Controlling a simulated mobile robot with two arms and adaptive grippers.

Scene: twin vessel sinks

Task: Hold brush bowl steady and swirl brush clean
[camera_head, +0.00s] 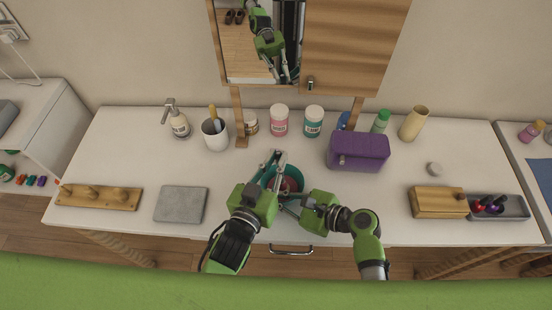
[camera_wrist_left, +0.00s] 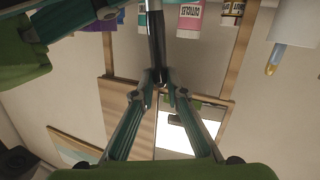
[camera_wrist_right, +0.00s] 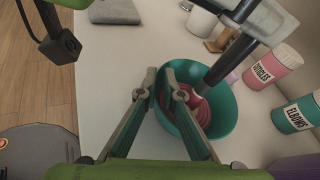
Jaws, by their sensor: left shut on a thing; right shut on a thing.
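The teal brush bowl (camera_head: 299,174) stands on the white counter near its front edge, with reddish-pink contents. It also shows in the right wrist view (camera_wrist_right: 222,124). My right gripper (camera_wrist_right: 165,78) is shut on the bowl's near-side rim; in the head view it (camera_head: 284,206) reaches in from the right. My left gripper (camera_head: 278,160) is above the bowl, shut on the dark brush handle (camera_wrist_left: 157,35). In the right wrist view the brush (camera_wrist_right: 218,70) slants down into the bowl. Its lower end is at the pink contents; the bristles are not clear.
A pink jar (camera_head: 279,120), a teal jar (camera_head: 313,121) and a purple case (camera_head: 358,151) stand behind the bowl. A grey slab (camera_head: 181,204) lies left; a wooden box (camera_head: 438,202) is right. The counter between slab and bowl is clear.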

